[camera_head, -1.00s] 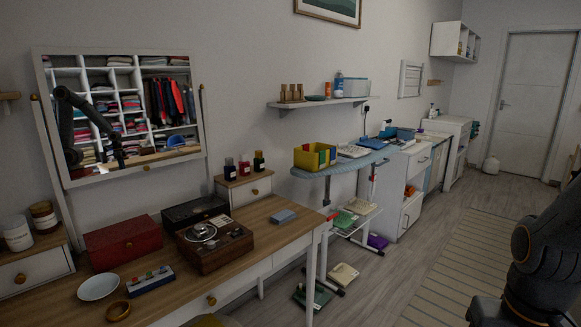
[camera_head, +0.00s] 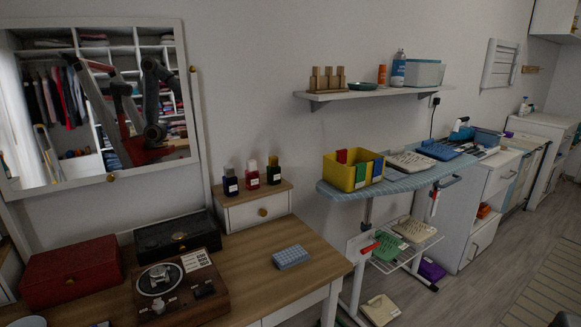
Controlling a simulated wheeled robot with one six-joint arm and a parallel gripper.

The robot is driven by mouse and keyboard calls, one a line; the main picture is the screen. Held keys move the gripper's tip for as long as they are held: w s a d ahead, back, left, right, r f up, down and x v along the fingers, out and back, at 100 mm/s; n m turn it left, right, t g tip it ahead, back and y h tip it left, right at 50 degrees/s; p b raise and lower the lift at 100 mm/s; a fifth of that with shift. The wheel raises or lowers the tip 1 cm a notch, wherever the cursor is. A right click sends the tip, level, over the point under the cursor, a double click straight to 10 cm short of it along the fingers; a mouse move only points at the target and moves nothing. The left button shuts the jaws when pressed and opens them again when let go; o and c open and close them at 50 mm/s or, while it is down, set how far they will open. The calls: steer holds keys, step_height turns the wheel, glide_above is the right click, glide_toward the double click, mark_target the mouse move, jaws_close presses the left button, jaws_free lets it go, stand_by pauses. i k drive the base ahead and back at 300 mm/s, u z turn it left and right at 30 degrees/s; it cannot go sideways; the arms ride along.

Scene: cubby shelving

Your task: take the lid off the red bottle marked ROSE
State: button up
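Three small bottles stand upright in a row on top of a small white drawer unit (camera_head: 240,212) with a wooden top. Each has a white label, too small to read. My gripper is not directly in view. My arm shows only as a reflection in the mirror, where the gripper's state is unclear.
The desk (camera_head: 312,262) holds a blue box (camera_head: 291,257), a record player (camera_head: 183,295), a black case (camera_head: 178,238) and a red case (camera_head: 73,274). The mirror (camera_head: 92,110) stands behind them. A wall shelf (camera_head: 365,95) hangs above right. An ironing board (camera_head: 405,184) is at right.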

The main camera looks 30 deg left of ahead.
mark_target(252, 165)
steer(key=i, duration=1.9)
steer(key=u, duration=2.7)
